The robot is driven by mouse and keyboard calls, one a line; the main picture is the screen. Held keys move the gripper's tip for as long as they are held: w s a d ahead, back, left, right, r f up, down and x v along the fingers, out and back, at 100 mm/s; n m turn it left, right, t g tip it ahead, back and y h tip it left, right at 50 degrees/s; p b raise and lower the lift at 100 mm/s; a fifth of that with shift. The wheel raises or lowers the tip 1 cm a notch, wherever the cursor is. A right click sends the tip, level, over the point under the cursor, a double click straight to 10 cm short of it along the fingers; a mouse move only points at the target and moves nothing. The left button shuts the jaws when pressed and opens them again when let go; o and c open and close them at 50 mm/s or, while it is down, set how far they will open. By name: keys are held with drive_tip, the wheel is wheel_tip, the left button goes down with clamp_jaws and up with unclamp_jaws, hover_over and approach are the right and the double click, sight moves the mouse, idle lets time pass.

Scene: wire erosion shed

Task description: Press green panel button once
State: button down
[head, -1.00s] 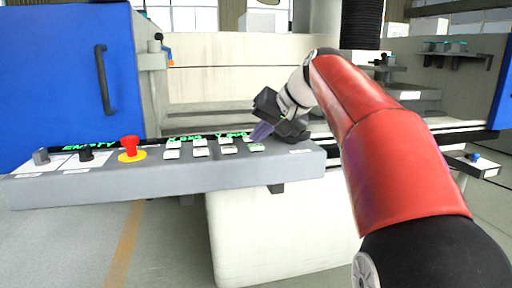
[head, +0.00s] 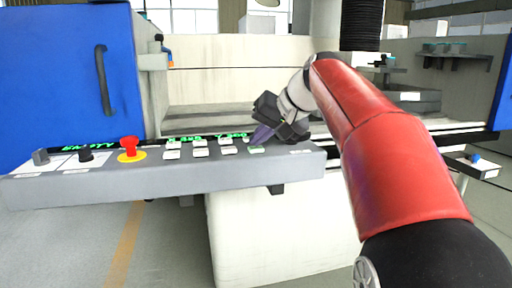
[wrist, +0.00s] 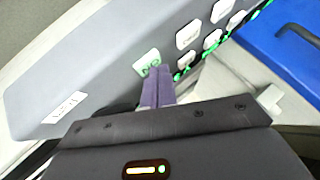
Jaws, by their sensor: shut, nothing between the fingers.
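The green button (head: 257,150) is at the right end of the front row of keys on the grey control panel (head: 150,183). In the wrist view the green button (wrist: 147,63) is a pale square key with green marking. My gripper (head: 259,137) is shut and empty, its purple fingers angled down at the panel just behind the button. In the wrist view the fingertips of my gripper (wrist: 160,72) are beside the button's edge and overlap it slightly. I cannot tell whether they touch it.
Several white keys (head: 200,151) lie left of the green button. A red emergency knob (head: 129,146) on a yellow base and two dark knobs stand further left. A blue door (head: 60,80) is behind the panel's left side. The panel's right end is mostly bare.

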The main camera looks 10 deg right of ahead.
sight(260, 149)
drive_tip(key=shift+r+p, duration=0.8)
drive_tip(key=shift+p, duration=0.05)
wheel_tip(260, 149, up, 5)
drive_tip(key=p, duration=0.5)
drive_tip(key=shift+r, duration=0.1)
idle(0.4)
